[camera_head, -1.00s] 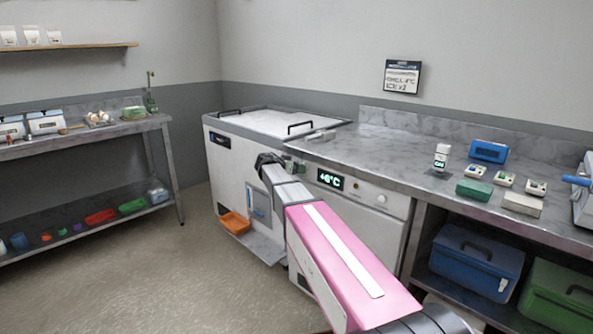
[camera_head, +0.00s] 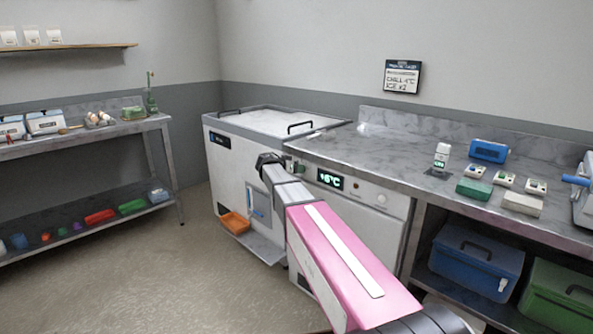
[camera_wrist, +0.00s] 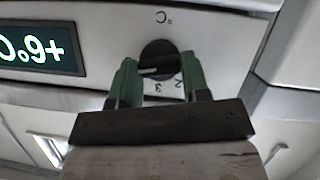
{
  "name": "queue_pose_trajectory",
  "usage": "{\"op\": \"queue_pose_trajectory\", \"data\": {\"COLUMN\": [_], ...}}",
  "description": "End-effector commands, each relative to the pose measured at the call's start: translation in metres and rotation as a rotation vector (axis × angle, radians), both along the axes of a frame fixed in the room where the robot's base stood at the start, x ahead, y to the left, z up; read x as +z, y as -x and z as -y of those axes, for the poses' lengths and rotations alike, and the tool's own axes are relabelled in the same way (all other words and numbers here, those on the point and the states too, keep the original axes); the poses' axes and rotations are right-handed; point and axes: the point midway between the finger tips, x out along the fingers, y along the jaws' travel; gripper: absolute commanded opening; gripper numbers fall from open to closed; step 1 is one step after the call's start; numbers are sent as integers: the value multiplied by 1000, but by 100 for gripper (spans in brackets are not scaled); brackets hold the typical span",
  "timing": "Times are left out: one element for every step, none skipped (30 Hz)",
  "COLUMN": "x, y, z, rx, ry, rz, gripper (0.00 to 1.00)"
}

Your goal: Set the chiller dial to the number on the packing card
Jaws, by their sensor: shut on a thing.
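The chiller dial (camera_wrist: 160,58) is a dark round knob with a pale pointer line, seen upside down in the wrist view. My gripper (camera_wrist: 156,72) has its green fingers shut on the dial's two sides. The pointer lies toward the picture's left; the number at its tip is hidden or unreadable. A 2 and a 3 show below the dial. The display (camera_wrist: 38,50) reads +6°C, as it does in the head view (camera_head: 330,180). The packing card (camera_head: 402,78) on the wall appears to read "CHILL 4°C, ICE x2". My gripper (camera_head: 289,166) hides the dial in the head view.
The marble counter (camera_head: 390,150) runs above the chiller front. On it stand a small white bottle (camera_head: 441,156), a blue box (camera_head: 488,151) and a green box (camera_head: 474,189). The chest (camera_head: 222,165) stands left of my gripper. Open floor lies at the left.

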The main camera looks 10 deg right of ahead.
Motion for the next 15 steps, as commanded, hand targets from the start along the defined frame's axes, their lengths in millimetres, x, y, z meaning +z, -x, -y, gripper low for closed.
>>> {"op": "queue_pose_trajectory", "data": {"x": [0, 0, 0, 0, -1, -1, -1, -1, -1, -1, -1, -1, -1, -1, -1], "y": [-1, -1, -2, -2, -2, -3, -3, -3, -3, -3, -3, -4, -4, -4, -4], "z": [-1, -1, -1, -1, -1, -2, -2, -2, -2, -2, -2, -2, -2, -2, -2], "rx": [-1, -1, -1, -1, -1, -1, -1, -1, -1, -1, -1, -1, 0, -1, -1], "ry": [16, 27, 44, 56, 70, 88, 102, 117, 137, 151, 165, 183, 198, 211, 228], "rz": [-21, -37, -60, -76, -96, -121, -140, -161, -188, -207, -227, -253, -272, -289, -314], "gripper": [19, 19, 19, 19, 19, 19, 19, 19, 19, 19, 19, 19, 19, 19, 19]}}
